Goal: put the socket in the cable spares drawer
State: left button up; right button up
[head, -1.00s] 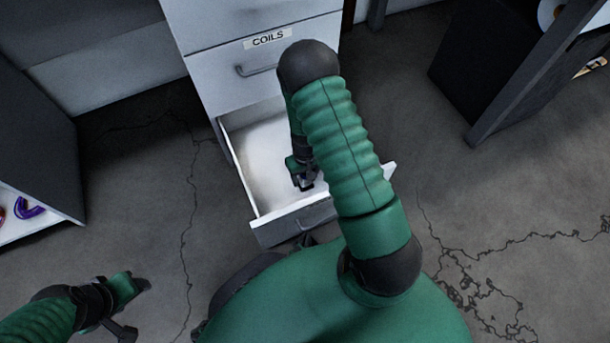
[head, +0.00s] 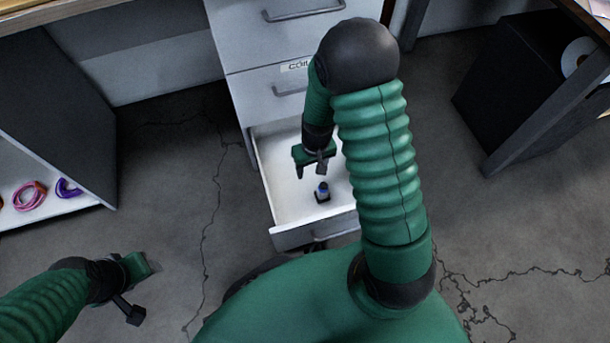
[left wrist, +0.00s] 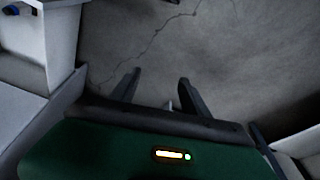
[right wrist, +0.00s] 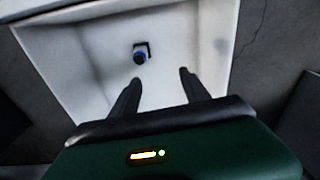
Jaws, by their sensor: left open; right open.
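The socket (head: 322,192), a small dark piece with a blue part, lies on the white floor of the open bottom drawer (head: 279,199). It also shows in the right wrist view (right wrist: 140,52), ahead of the fingers and apart from them. My right gripper (head: 310,172) is open and empty above the drawer, behind the socket in the head view; its two fingers also show in the right wrist view (right wrist: 160,82). My left gripper (head: 146,288) is open and empty over the floor at the lower left. The open drawer's own label is not visible.
The drawer above is closed and labelled COILS (head: 295,66), partly hidden by my right arm. A shelf at the left holds pink cable rings (head: 30,196) and a purple piece (head: 68,188). A dark box (head: 510,75) stands at the right. Cracked floor lies clear between.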

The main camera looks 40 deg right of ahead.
jog(key=s+a+r+n+t, duration=0.1)
jog(key=s+a+r, duration=0.2)
jog(key=r, duration=0.3)
jog(key=s+a+r+n, duration=0.1)
jog(key=s+a+r, duration=0.2)
jog(key=a+r, duration=0.3)
jog(key=shift+a+r+n+t, duration=0.15)
jog(key=shift+r+n+t, duration=0.15)
jog(key=shift+r+t, duration=0.15)
